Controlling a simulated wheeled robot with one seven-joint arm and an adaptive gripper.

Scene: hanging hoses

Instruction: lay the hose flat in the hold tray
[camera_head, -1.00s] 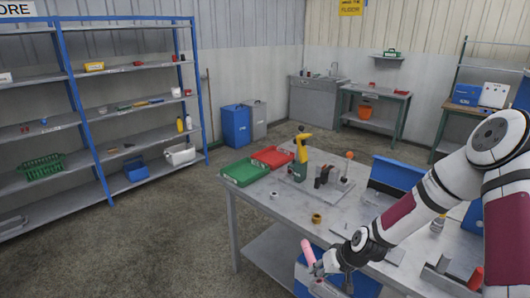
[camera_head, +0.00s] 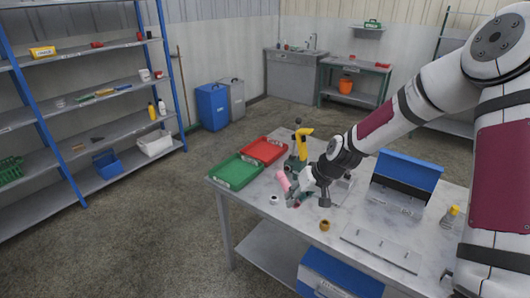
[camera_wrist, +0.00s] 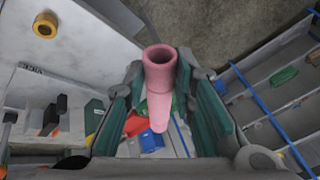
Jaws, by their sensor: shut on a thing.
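A short pink hose (camera_head: 283,181) is held between the fingers of my gripper (camera_head: 291,194), above the workbench near its left edge. In the wrist view the hose (camera_wrist: 158,78) stands between both fingers (camera_wrist: 160,105), with its open round end towards the top. The hose is tilted and clear of the trays. A green tray (camera_head: 236,171) lies at the bench's left corner, left of my gripper. A red tray (camera_head: 264,150) lies behind it. I cannot read their labels, so I cannot tell which is the hold tray.
A yellow and black tool (camera_head: 303,143) stands just behind my gripper. A white ring (camera_head: 274,199) and a brass ring (camera_head: 325,225) lie on the bench (camera_head: 262,215). An open blue box (camera_head: 405,182) stands to the right. Shelving (camera_head: 90,148) is at the far left.

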